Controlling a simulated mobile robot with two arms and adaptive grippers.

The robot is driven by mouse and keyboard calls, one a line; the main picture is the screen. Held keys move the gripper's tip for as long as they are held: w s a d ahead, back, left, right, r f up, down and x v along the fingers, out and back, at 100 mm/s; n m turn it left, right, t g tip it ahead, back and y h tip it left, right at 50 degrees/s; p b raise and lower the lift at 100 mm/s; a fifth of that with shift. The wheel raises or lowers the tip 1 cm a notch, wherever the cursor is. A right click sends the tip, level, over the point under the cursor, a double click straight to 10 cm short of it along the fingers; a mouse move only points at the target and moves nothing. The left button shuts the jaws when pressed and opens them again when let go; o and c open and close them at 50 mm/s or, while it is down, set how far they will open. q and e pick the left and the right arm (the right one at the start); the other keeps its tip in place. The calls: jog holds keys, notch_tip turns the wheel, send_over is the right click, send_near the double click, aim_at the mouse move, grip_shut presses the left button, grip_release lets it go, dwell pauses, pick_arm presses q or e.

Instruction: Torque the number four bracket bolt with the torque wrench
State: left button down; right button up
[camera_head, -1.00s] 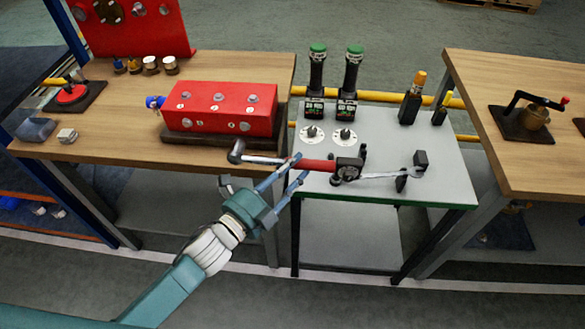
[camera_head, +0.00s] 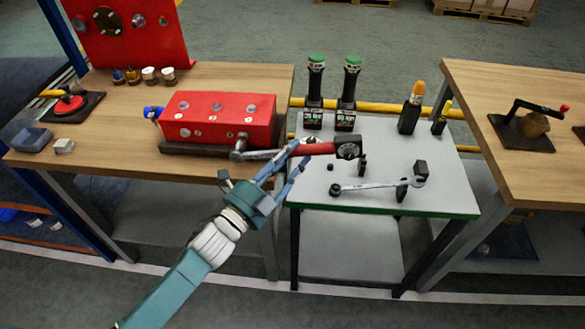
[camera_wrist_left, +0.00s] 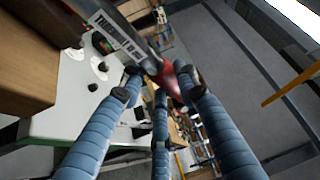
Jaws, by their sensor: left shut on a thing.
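I cannot tell whether the head touches the block. In the left wrist view the wrench (camera_wrist_left: 168,80) lies between the fingers. Bolts (camera_head: 217,107) show on the block's top and more on its front; I cannot tell which is number four. My right gripper is not in view.
The grey cart (camera_head: 440,178) carries two green-topped tools (camera_head: 315,95), an open-ended spanner (camera_head: 375,185) on black rests, and upright tools (camera_head: 411,108). The left wooden bench (camera_head: 120,130) holds the block, small cups and a red tool (camera_head: 70,104). Another bench (camera_head: 500,80) stands right.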

pick_arm(q)
jog(key=r+n+t, duration=0.1)
jog(key=r, duration=0.1)
jog(key=a+r+n+t+b, duration=0.1)
jog(key=n, duration=0.1)
jog(key=a+r+n+t, duration=0.1)
jog(key=r+n, duration=0.1)
jog(key=shift+r+b, duration=0.3)
jog(key=r+n, duration=0.1)
jog(key=a+r+n+t, duration=0.1)
jog(key=shift+w+a+n+y, duration=0.15)
jog(key=shift+w+n+y, duration=0.15)
jog(key=shift+y, duration=0.1)
jog(key=shift+f, duration=0.1)
jog(key=shift+s, duration=0.1)
dwell(0.3)
jog(key=shift+w, duration=0.35)
dwell(0.3)
jog(key=shift+w, duration=0.2)
dwell(0.4)
